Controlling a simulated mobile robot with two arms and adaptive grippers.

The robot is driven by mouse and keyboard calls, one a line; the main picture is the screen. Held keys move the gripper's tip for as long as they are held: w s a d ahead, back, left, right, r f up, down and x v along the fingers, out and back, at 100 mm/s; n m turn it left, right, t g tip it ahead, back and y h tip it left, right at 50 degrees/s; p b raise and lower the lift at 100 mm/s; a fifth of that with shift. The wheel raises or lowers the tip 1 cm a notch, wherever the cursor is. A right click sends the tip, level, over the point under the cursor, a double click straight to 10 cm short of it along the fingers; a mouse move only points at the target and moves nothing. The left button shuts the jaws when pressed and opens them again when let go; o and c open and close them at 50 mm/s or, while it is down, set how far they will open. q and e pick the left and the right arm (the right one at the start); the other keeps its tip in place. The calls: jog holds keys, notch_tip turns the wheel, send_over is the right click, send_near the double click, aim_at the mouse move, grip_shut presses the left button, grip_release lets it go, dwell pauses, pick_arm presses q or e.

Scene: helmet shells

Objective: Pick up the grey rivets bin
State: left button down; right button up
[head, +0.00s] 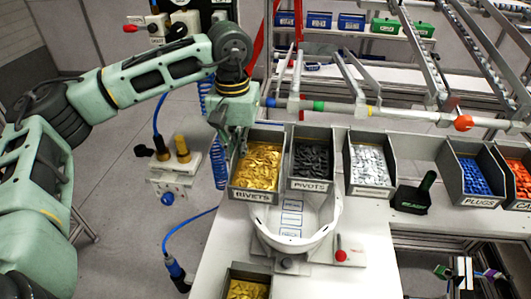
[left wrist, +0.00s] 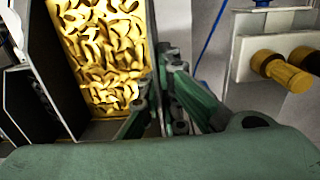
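The grey rivets bin (head: 256,195) stands at the left end of the white bench, full of gold pieces and labelled RIVETS. My left gripper (head: 237,138) is at its back left corner. In the left wrist view the bin (left wrist: 100,130) is on the left. The fingers of my left gripper (left wrist: 157,98) straddle its side wall, one over the inside and one outside. They look closed on the wall, with the tips close together. The bin appears to rest on the bench. My right gripper is not in view.
The pivots bin (head: 311,184) stands close to its right, then a bin of silver pieces (head: 371,191). Another bin of gold pieces (head: 247,268) stands nearer. A post with yellow knobs (head: 174,160) is on the left.

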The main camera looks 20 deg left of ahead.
aim_at(237, 176)
pick_arm(q)
jog(key=shift+s+d+b, duration=0.2)
jog(key=shift+s, duration=0.55)
jog(key=shift+s+d+b, duration=0.2)
jog(key=shift+s, duration=0.55)
